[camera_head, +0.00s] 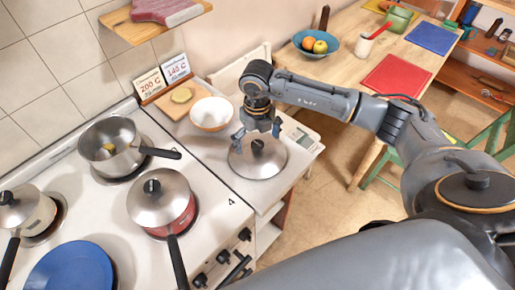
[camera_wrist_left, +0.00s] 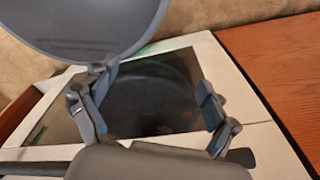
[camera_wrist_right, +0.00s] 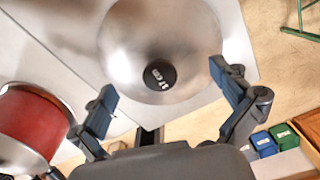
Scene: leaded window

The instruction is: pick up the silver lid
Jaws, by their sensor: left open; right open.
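The silver lid (camera_head: 258,164) lies on the light counter right of the stove, its black knob up. It also shows in the right wrist view (camera_wrist_right: 160,35), with the knob's marked top between the two fingertips in the picture. My right gripper (camera_head: 258,132) is open just above the knob and holds nothing. Its fingers also show spread in the right wrist view (camera_wrist_right: 162,80). My left gripper (camera_wrist_left: 143,95) is open and empty in the left wrist view, in front of a dark glass panel in a white frame. The left gripper does not show in the head view.
A white bowl (camera_head: 211,114) and a wooden board (camera_head: 176,104) stand behind the lid. Left on the stove (camera_head: 110,210) are an open saucepan (camera_head: 105,140), a red lidded pot (camera_head: 162,202) and a blue plate (camera_head: 70,270). A kitchen scale (camera_head: 303,135) is right of the lid.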

